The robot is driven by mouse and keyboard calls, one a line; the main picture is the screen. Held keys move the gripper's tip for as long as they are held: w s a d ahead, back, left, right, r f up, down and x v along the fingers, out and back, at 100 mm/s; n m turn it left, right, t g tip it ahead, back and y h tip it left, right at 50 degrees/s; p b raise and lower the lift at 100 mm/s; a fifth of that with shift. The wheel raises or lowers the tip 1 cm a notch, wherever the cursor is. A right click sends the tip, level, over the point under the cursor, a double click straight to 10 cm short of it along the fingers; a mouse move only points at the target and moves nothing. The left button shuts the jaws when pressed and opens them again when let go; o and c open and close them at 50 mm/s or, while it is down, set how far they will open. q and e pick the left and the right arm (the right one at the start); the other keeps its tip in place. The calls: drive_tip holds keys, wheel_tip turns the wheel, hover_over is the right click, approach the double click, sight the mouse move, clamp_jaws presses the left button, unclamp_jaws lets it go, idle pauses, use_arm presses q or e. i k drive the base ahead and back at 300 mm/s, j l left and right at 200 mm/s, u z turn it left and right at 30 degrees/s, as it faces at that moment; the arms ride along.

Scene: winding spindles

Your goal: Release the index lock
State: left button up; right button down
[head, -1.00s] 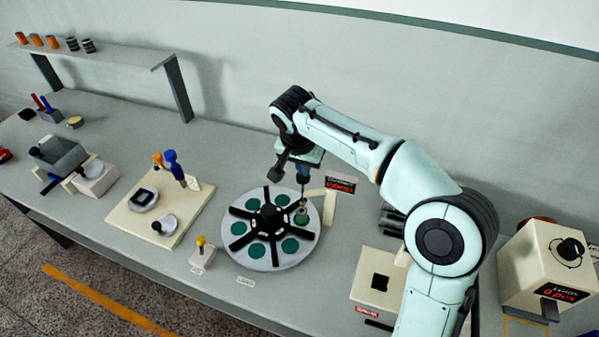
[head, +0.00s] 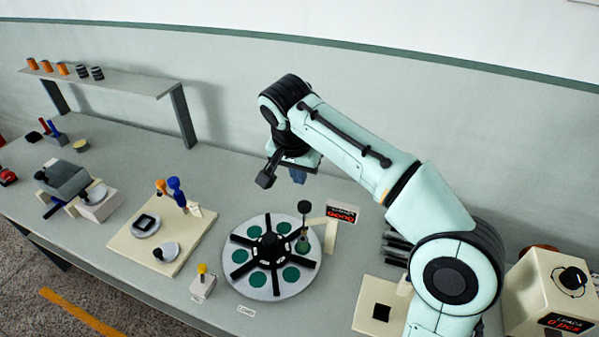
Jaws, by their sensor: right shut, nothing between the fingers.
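The index turntable (head: 290,287) is a round pale disc with a black multi-armed hub (head: 270,246) and several green round pads between its arms. A thin dark post with a round black knob (head: 305,207) stands upright at its far right side, over a green pad. A small white block with a yellow knob (head: 202,269) stands left of the disc; I cannot tell from its label whether it is the index lock. My right gripper (head: 297,175) is shut and empty, above and behind the disc, apart from the black knob. My left gripper is out of view.
A cream board (head: 190,222) with blue and orange handles lies left of the disc. A cream arm with a red-lettered display (head: 343,214) stands at the disc's right. A cream box with a dial (head: 545,285) is far right. A shelf (head: 110,82) stands at back left.

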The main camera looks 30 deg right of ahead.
sight(201, 267)
drive_tip(key=k+j, duration=0.8)
drive_tip(key=k, duration=0.05)
